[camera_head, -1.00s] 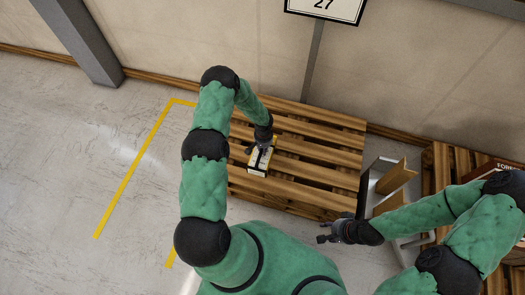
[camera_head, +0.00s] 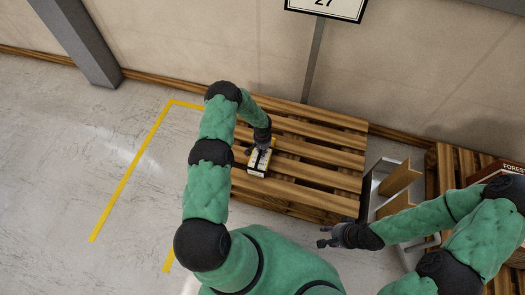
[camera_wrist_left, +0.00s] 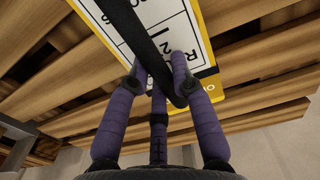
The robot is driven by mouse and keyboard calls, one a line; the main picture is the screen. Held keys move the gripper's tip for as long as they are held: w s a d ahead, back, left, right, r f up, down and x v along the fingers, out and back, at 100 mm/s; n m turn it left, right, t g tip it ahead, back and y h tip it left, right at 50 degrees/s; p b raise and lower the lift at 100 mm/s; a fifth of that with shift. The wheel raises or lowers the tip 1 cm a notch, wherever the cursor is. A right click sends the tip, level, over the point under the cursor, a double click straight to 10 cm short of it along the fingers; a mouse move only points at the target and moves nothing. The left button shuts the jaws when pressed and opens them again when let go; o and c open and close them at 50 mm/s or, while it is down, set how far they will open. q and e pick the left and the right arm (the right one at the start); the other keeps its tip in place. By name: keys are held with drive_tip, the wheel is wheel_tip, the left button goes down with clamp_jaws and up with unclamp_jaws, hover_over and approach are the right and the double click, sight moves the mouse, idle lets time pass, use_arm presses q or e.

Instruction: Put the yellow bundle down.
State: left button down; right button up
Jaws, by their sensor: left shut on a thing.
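The yellow bundle (camera_head: 259,160) is a small yellow block with a white printed label and a black strap. It is at the left part of the wooden pallet (camera_head: 312,165); whether it touches the slats I cannot tell. My left gripper (camera_head: 257,148) is over it, fingers shut on the black strap. In the left wrist view the bundle (camera_wrist_left: 195,28) fills the top middle, and the fingers of my left gripper (camera_wrist_left: 157,85) close around the strap. My right gripper (camera_head: 326,238) is in front of the pallet, away from the bundle; its fingers look apart and empty.
A sign marked 27 (camera_head: 325,7) stands on a post behind the pallet. A grey metal frame with a brown panel (camera_head: 398,184) stands to the right, beside another pallet (camera_head: 450,163) with a dark red box (camera_head: 498,169). Yellow floor tape (camera_head: 130,188) lies to the left. Most of the pallet is bare.

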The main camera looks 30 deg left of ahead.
use_arm(q)
drive_tip(key=c, duration=1.1)
unclamp_jaws()
drive_tip(key=shift+f, duration=0.1)
wheel_tip(320, 180, up, 11)
drive_tip(key=p, duration=0.4)
drive_tip(key=s+d+r+h, duration=0.1)
drive_tip(key=s+d+h, duration=0.1)
drive_tip(key=s+d, duration=0.55)
drive_tip(key=s+d+r+h, duration=0.2)
drive_tip(key=s+d, duration=0.2)
drive_tip(key=d, duration=0.6)
drive_tip(key=s+d+r, duration=0.1)
drive_tip(key=s, duration=0.3)
drive_tip(key=s+d+r, duration=0.2)
drive_tip(key=s, duration=0.2)
drive_tip(key=s+d+r, duration=0.1)
drive_tip(key=s+d, duration=0.1)
drive_tip(key=s, duration=0.3)
drive_tip(key=shift+s+d+r+p, duration=0.1)
drive_tip(key=shift+d+r+p, duration=0.05)
drive_tip(key=shift+r+p, duration=0.15)
